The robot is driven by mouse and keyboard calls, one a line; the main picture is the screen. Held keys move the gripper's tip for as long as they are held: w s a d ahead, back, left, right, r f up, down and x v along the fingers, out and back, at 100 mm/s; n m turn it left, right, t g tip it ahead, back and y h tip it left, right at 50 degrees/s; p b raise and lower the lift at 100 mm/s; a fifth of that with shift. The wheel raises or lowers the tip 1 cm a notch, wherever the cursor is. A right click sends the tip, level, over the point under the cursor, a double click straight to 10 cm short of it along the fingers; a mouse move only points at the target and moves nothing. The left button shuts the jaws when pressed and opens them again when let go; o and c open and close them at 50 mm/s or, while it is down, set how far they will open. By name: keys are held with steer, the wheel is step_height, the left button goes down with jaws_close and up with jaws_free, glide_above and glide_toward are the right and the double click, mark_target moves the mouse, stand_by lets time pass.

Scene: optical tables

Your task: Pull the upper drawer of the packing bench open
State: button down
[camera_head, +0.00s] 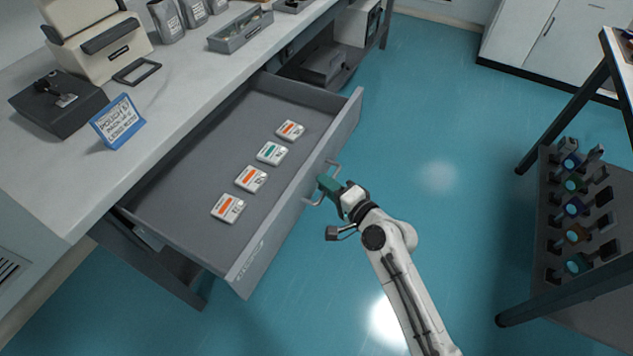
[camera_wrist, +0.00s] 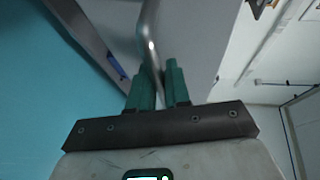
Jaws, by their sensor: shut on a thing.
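The upper drawer (camera_head: 190,165) of the packing bench (camera_head: 60,165) stands far out from the bench in the head view. Its grey front carries a metal bar handle (camera_head: 312,200). Several small white packets with orange or teal labels (camera_head: 250,179) lie in a row on the drawer floor. My gripper (camera_head: 327,186) is at the handle, outside the drawer front. In the wrist view, its green fingers (camera_wrist: 158,82) are shut around the curved metal handle (camera_wrist: 150,45). The fingertips partly hide the handle.
A blue-edged sign (camera_head: 118,122), a dark box (camera_head: 58,103) and a grey tray (camera_head: 241,31) stand on the bench top. A rack of coloured parts (camera_head: 575,210) stands at the right. The teal floor (camera_head: 440,130) between is clear.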

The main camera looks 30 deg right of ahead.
steer(key=shift+s+d+f, duration=0.1)
steer(key=shift+s+d, duration=0.35)
steer(key=shift+s, duration=0.25)
steer(key=c, duration=1.4)
jaws_free()
steer(key=shift+c, duration=0.2)
steer(key=v, duration=1)
steer(key=shift+s+b, duration=0.3)
steer(key=shift+b, duration=0.15)
steer(key=s+a+f+n+g+p, duration=0.3)
steer(key=s+a+n+g, duration=0.1)
steer(key=s+n+g, duration=0.4)
steer(key=s+d+n+g+h, duration=0.2)
steer(key=s+n+g, duration=0.1)
steer(key=s, duration=0.3)
steer(key=s+d+r+n+g+h+p, duration=0.1)
steer(key=s+d+n+g, duration=0.1)
steer(key=s, duration=0.4)
steer(key=shift+s+d+n+g+h, duration=0.4)
steer(key=shift+n+g, duration=0.2)
steer(key=shift+g, duration=0.2)
